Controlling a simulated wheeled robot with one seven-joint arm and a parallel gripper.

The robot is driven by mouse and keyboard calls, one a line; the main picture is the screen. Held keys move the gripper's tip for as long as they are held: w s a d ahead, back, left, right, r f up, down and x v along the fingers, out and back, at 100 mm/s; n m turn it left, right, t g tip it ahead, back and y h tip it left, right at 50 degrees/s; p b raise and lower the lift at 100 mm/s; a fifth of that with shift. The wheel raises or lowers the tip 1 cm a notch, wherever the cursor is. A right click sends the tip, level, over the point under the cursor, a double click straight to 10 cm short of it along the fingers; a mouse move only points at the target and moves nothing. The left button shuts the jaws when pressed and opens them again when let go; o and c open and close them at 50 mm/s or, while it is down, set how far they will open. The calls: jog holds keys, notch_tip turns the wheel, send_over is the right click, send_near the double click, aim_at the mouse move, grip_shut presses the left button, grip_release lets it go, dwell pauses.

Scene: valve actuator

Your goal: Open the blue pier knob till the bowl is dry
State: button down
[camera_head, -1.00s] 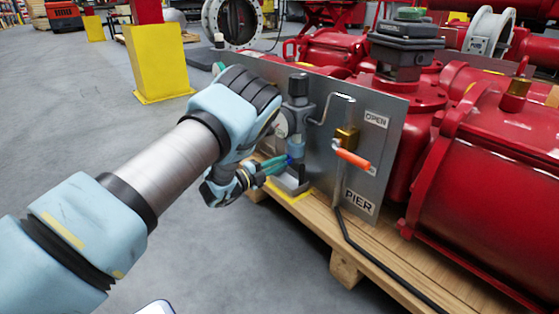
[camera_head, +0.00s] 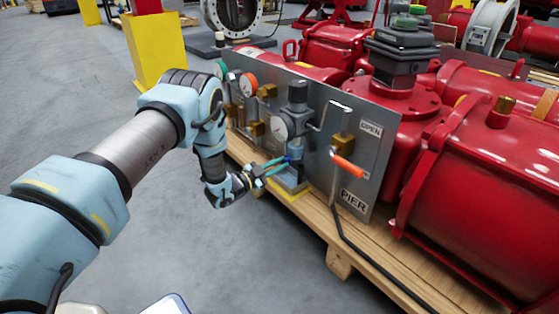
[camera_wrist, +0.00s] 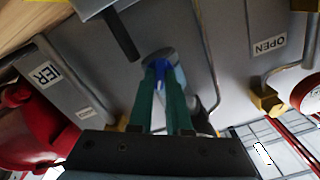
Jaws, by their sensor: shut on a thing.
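The blue knob (camera_wrist: 160,72) sits under a bowl on the grey panel. My gripper (camera_wrist: 160,85) is shut on it, with a green finger on each side in the wrist view. In the head view my gripper (camera_head: 276,164) reaches in from the left, and only a little blue shows at its tips. The bowl (camera_head: 292,147) hangs below the dark regulator with the round gauge. The fingers and the small picture hide whether water stands in it. The PIER label (camera_head: 353,201) is on the lower right of the panel.
An orange-handled valve (camera_head: 348,165) stands to the right, below the OPEN label (camera_head: 370,129). More gauges and brass fittings line the panel to the left. Red actuator bodies (camera_head: 490,180) fill the space behind. A wooden pallet (camera_head: 400,250) lies underneath, with open grey floor in front.

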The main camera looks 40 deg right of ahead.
jog(key=n+p, duration=0.1)
jog(key=n, duration=0.4)
jog(key=shift+n, duration=0.3)
dwell(0.4)
jog(key=c, duration=0.9)
grip_release()
jog(key=shift+o, duration=0.2)
jog(key=a+p, duration=0.3)
jog(key=a, duration=0.7)
jog(key=shift+w+a, duration=0.3)
jog(key=shift+a, duration=0.1)
